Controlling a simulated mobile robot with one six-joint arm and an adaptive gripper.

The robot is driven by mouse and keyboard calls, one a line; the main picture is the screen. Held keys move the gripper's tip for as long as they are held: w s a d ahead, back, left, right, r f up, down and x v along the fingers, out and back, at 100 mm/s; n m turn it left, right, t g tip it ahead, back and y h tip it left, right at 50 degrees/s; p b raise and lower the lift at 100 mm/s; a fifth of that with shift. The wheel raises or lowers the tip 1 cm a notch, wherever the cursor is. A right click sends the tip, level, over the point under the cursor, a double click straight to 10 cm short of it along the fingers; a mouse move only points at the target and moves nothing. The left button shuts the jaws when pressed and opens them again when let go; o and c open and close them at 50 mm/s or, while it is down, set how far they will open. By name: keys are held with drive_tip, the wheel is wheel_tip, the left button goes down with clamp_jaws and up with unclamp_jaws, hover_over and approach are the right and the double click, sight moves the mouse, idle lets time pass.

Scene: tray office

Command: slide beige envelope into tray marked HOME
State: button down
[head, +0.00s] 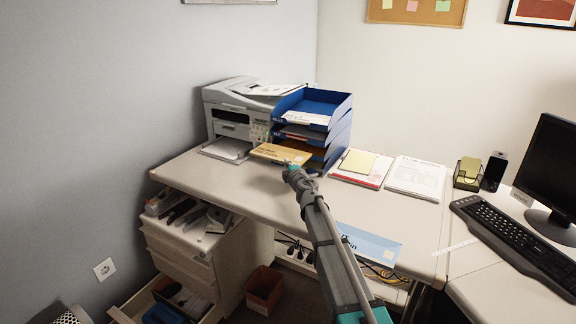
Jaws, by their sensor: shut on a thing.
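The beige envelope (281,152) lies about flat at the front of the blue tray stack (341,113), level with its lower part. My gripper (289,166) is shut on the near edge of the envelope, and my arm reaches up to it from the bottom of the picture. The envelope's right end overlaps a lower tray's opening in the picture; I cannot tell how far inside it is. The stack has several tiers, with papers in the upper ones. I cannot read any HOME mark on the trays.
A grey printer (232,117) stands close left of the stack. Papers with a yellow pad (357,162) and a white document (416,177) lie to the right.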

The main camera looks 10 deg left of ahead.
drive_tip(key=shift+w+f, duration=0.1)
drive_tip(key=shift+w, duration=0.05)
drive_tip(key=w+d+f+b, duration=0.1)
drive_tip(key=w+d, duration=0.2)
drive_tip(key=w, duration=0.5)
drive_tip(key=w+d+b, duration=0.1)
drive_tip(key=w+d, duration=0.2)
drive_tip(key=w, duration=0.5)
drive_tip(key=shift+w+f, duration=0.2)
drive_tip(key=shift+f, duration=0.15)
idle(0.5)
drive_tip(key=c, duration=0.7)
unclamp_jaws()
drive_tip(key=shift+r, duration=0.1)
drive_tip(key=shift+o, duration=0.2)
drive_tip(key=shift+s+d, duration=0.1)
drive_tip(key=shift+v, duration=3.9)
